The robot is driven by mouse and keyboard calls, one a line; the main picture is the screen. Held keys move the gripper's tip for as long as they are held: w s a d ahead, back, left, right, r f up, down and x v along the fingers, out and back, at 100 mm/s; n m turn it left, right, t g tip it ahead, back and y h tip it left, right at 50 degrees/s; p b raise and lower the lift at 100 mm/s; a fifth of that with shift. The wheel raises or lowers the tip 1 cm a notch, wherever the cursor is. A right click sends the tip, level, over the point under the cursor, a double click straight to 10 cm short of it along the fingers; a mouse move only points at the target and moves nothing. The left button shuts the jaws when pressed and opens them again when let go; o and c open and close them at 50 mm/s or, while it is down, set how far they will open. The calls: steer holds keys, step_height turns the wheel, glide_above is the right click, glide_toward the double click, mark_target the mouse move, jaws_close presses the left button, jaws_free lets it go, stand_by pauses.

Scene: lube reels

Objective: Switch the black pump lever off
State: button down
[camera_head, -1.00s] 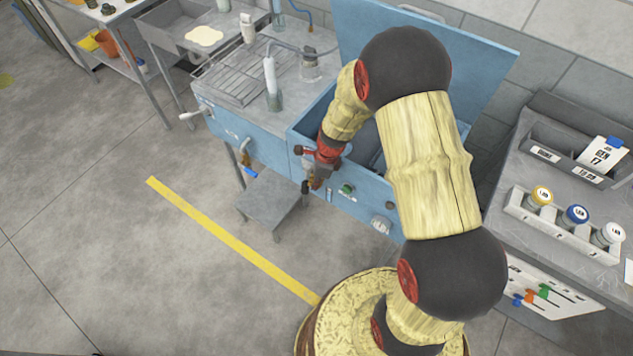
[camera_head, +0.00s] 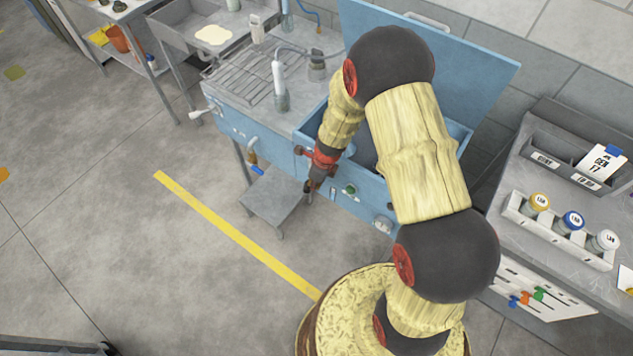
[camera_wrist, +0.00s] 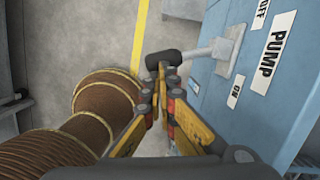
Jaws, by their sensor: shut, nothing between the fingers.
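The pump lever has a black grip (camera_wrist: 163,60) and a grey stem (camera_wrist: 205,49). It sticks out from a mounting plate on the blue front panel (camera_wrist: 285,110). A PUMP label (camera_wrist: 273,53) lies beside it, with OFF toward the top of the wrist view and ON below. My gripper (camera_wrist: 160,78) is shut and empty, its fingertips right at the black grip; I cannot tell whether they touch. In the head view my gripper (camera_head: 312,184) is low at the panel front and largely covers the lever.
The blue wash cabinet's lid (camera_head: 480,70) stands open behind my arm. A small grey step (camera_head: 272,195) is below the panel. Another lever with a white grip (camera_head: 200,112) sticks out at the cabinet's left. A side bench (camera_head: 500,226) stands right.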

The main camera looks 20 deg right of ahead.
steer(key=a+m+p, duration=0.1)
steer(key=p, duration=0.1)
steer(key=a+m+p, duration=0.1)
steer(key=p, duration=0.1)
steer(key=shift+w+a+r+m, duration=0.1)
steer(key=shift+w+r+m, duration=0.05)
steer(key=shift+w+m, duration=0.25)
steer(key=shift+w+a+m+t+h+p, duration=0.25)
steer(key=shift+w+a+m+p, duration=0.35)
steer(key=shift+m+p, duration=0.65)
steer(key=shift+w+a+m+t+h+p, duration=0.15)
steer(key=shift+w+a+m+h+p, duration=0.25)
steer(key=shift+a+m+p, duration=0.75)
steer(key=shift+w+d+p, duration=0.1)
steer(key=shift+d+p, duration=0.35)
steer(key=shift+w+a+f+p, duration=0.2)
steer(key=shift+w+a+p, duration=0.2)
steer(key=shift+p, duration=0.35)
steer(key=shift+w+d, duration=0.1)
steer(key=shift+d, duration=0.05)
steer(key=shift+d+r, duration=0.1)
steer(key=shift+d, duration=0.7)
